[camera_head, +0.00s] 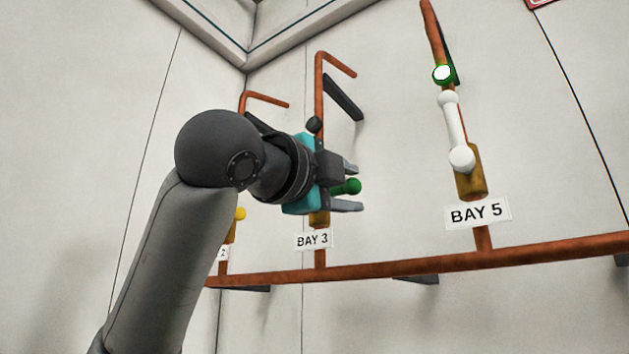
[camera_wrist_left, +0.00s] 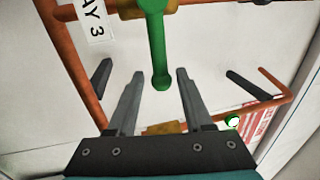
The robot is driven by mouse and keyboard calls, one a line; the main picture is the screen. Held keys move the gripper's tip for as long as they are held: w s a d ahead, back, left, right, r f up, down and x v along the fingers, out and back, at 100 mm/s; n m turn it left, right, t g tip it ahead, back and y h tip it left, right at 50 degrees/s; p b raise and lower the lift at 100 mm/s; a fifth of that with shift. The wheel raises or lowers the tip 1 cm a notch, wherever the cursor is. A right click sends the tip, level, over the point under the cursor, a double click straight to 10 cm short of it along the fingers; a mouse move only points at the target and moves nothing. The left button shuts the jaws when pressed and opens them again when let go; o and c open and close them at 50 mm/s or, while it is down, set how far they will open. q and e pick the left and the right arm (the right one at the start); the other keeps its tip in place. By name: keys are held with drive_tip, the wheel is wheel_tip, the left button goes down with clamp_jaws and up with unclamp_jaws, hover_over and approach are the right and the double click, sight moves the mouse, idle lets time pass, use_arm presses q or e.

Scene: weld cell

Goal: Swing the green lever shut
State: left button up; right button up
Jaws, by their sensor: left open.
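The green lever (camera_head: 347,187) is at the pipe labelled BAY 3, mostly hidden behind my left gripper in the head view; its rounded green end shows. In the left wrist view the green lever (camera_wrist_left: 157,45) reaches from the top of the picture to between the fingers. My left gripper (camera_head: 356,188) is open, with one finger above and one below the green end. In the left wrist view the gripper (camera_wrist_left: 159,75) has a gap on both sides of the lever. My right gripper is not in view.
A horizontal copper pipe (camera_head: 400,267) runs below the bays. A white lever (camera_head: 454,128) stands above the BAY 5 sign (camera_head: 478,212), with a green-ringed white disc (camera_head: 442,73) above it. A yellow knob (camera_head: 240,213) shows at the left. Dark brackets (camera_head: 344,97) join the pipes to the wall.

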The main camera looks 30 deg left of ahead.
use_arm(q)
drive_tip(key=b+v, duration=0.4)
drive_tip(key=v, duration=1)
